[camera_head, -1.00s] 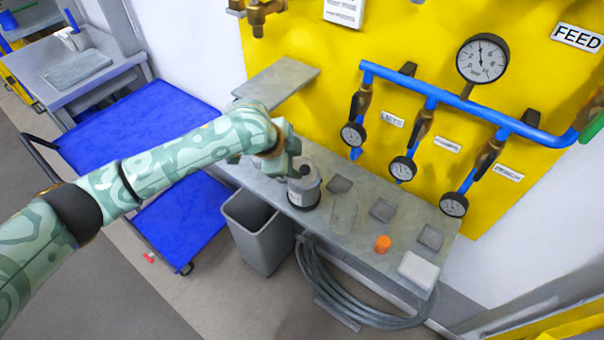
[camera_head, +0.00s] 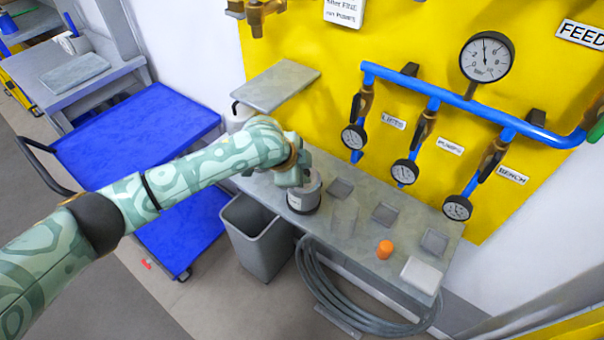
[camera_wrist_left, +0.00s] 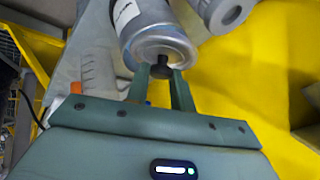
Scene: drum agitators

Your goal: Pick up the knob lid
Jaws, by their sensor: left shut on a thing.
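The knob lid (camera_wrist_left: 165,50) is a round grey metal disc with a small black knob (camera_wrist_left: 161,70). It sits on the end of a grey canister with a white label (camera_wrist_left: 140,18). In the head view the canister (camera_head: 304,200) stands upright on the grey bench, and my gripper hides most of its top. My left gripper (camera_wrist_left: 162,78) is shut on the black knob, one finger on each side of it. In the head view the left gripper (camera_head: 300,172) is directly over the canister. My right gripper is in neither view.
The bench (camera_head: 335,228) also holds several small grey trays, an orange cap (camera_head: 385,249) and a white block (camera_head: 421,275). A grey bin (camera_head: 257,238) and coiled hose (camera_head: 330,290) are below. Blue pipes with gauges (camera_head: 485,57) line the yellow wall behind.

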